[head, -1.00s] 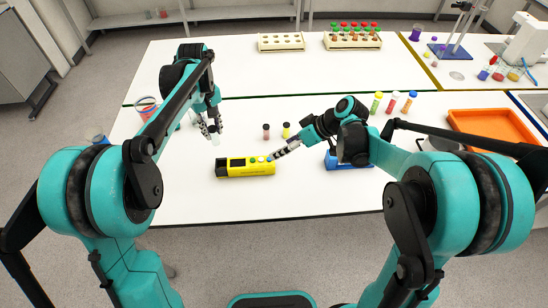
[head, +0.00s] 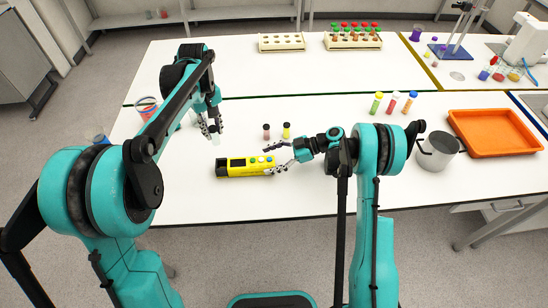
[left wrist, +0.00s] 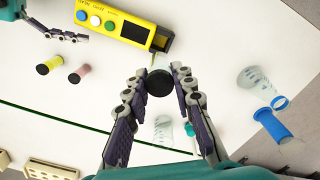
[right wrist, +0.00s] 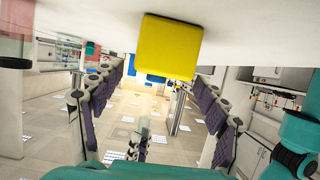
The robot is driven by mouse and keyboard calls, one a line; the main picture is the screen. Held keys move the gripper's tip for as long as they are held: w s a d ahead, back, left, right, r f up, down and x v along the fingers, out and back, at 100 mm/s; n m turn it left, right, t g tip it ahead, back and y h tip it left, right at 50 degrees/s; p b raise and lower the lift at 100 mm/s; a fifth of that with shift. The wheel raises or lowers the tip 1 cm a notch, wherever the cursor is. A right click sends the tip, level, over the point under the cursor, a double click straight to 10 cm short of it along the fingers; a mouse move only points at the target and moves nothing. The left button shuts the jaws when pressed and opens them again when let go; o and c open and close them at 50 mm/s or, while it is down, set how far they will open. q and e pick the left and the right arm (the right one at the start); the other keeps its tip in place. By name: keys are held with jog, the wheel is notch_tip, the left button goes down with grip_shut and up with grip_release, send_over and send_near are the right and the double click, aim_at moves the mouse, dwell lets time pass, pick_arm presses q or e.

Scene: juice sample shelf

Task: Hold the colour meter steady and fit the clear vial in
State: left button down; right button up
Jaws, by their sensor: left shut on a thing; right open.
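The yellow colour meter (head: 238,167) lies on the near table, with a dark display and coloured buttons on top; it also shows in the left wrist view (left wrist: 133,28). My left gripper (head: 213,130) is shut on the clear vial (left wrist: 160,62), whose black cap (left wrist: 159,83) faces the left wrist camera. The vial is just behind the meter's left end, apart from its slot as far as I can tell. My right gripper (head: 268,160) is open at the meter's right end, one finger behind and one in front. The meter's yellow end (right wrist: 170,48) shows between its fingers.
Two small capped vials, pink (head: 266,131) and yellow (head: 286,130), stand behind the meter. Capped tubes (head: 393,103), a grey pot (head: 435,154) and an orange tray (head: 492,134) are at the right. A flask (left wrist: 252,80) and blue-capped vessel (left wrist: 272,122) are near my left gripper.

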aim_at(255, 164)
jog(key=x, duration=0.5)
jog(key=shift+a+f, duration=0.15)
jog(key=shift+a, duration=0.2)
jog(key=c, duration=1.6)
pick_arm(q)
jog(key=shift+n, duration=0.5)
notch_tip(255, 164, down, 6)
jog(key=shift+f, duration=2.3)
